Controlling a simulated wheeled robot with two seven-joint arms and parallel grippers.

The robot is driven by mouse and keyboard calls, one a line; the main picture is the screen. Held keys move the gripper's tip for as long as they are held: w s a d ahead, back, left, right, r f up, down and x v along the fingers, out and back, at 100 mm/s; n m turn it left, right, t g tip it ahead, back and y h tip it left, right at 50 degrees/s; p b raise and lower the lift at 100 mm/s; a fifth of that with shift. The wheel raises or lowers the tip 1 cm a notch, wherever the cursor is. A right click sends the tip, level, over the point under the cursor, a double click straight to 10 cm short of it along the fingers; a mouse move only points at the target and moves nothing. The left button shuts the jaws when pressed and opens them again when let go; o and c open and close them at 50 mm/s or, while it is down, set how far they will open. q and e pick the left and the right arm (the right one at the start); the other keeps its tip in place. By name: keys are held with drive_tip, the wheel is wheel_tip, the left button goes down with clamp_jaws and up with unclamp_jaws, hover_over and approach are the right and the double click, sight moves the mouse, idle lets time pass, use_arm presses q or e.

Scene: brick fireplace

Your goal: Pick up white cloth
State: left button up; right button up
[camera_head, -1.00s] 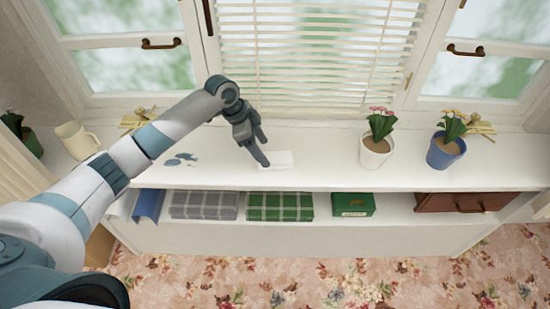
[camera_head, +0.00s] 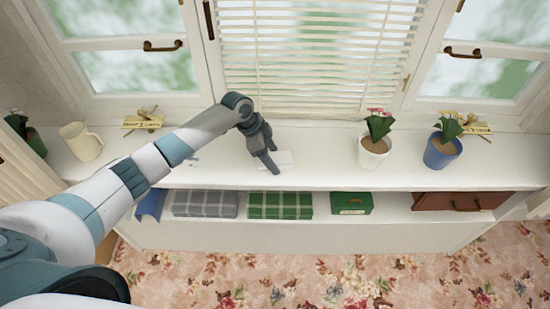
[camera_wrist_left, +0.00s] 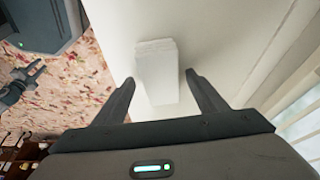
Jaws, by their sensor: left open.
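The white cloth (camera_head: 284,160) lies folded as a small flat rectangle on the white sill, below the blinds. It also shows in the left wrist view (camera_wrist_left: 157,62). My left gripper (camera_head: 272,161) is open over the cloth's left part in the head view and hides some of it. In the wrist view the left fingers (camera_wrist_left: 160,80) are apart, one on each side of the cloth's near part. Whether they touch the cloth or sill cannot be told. My right gripper (camera_wrist_left: 26,76) seems to show at the wrist view's left edge, its jaws unclear.
A white pot (camera_head: 373,153) and a blue pot (camera_head: 441,152) with flowers stand to the right on the sill (camera_head: 320,172). A cream mug (camera_head: 82,143) stands left. A blue stain (camera_head: 193,160) shows beside my arm.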

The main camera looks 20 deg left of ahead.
sight(280, 158)
use_arm(q)
drive_tip(key=shift+f, duration=0.3)
drive_tip(key=shift+d, duration=0.1)
drive_tip(key=shift+c, duration=0.6)
drive_tip(key=c, duration=1)
drive_tip(key=shift+w+r, duration=0.1)
drive_tip(key=shift+r, duration=0.1)
drive_tip(key=shift+r+b, duration=0.5)
drive_tip(key=shift+r, duration=0.2)
drive_tip(key=shift+d+r+b, duration=0.2)
drive_tip(key=shift+r+b, duration=0.4)
drive_tip(key=shift+r, duration=0.6)
drive_tip(key=d+r+b, duration=0.1)
drive_tip(key=d+r, duration=0.1)
drive_tip(key=d, duration=0.1)
drive_tip(key=s+d+r+b, duration=0.1)
drive_tip(key=d+r, duration=0.1)
drive_tip(key=d, duration=0.2)
drive_tip(key=d+r+b, duration=0.1)
drive_tip(key=d+r, duration=0.2)
drive_tip(key=d, duration=0.1)
drive_tip(key=shift+s+d, duration=0.1)
drive_tip(key=shift+s, duration=0.05)
